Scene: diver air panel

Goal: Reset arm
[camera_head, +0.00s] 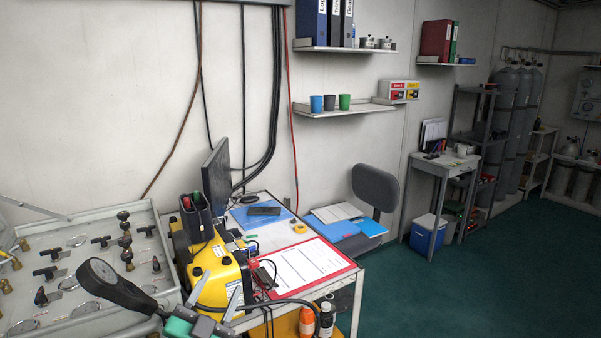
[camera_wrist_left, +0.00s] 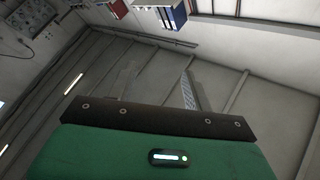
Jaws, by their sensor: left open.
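My left gripper (camera_head: 215,290) is at the bottom of the head view, with its two grey fingers apart and pointing up. It is open, and I see nothing between the fingers. It appears in front of the yellow case (camera_head: 213,272) by the desk; I cannot tell whether they touch. In the left wrist view, my green gripper body fills the bottom and the fingers point towards the wall and ceiling. The air panel (camera_head: 75,252), with black valve handles and brass fittings, lies at the left. My right gripper is not in view.
A dark round-headed thing (camera_head: 105,283) crosses the panel's front corner. The desk (camera_head: 345,273) carries a monitor (camera_head: 216,177), a red-edged sheet (camera_head: 300,265) and blue folders. A grey chair (camera_head: 376,188) stands behind it. Green floor (camera_head: 460,285) is clear at the right.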

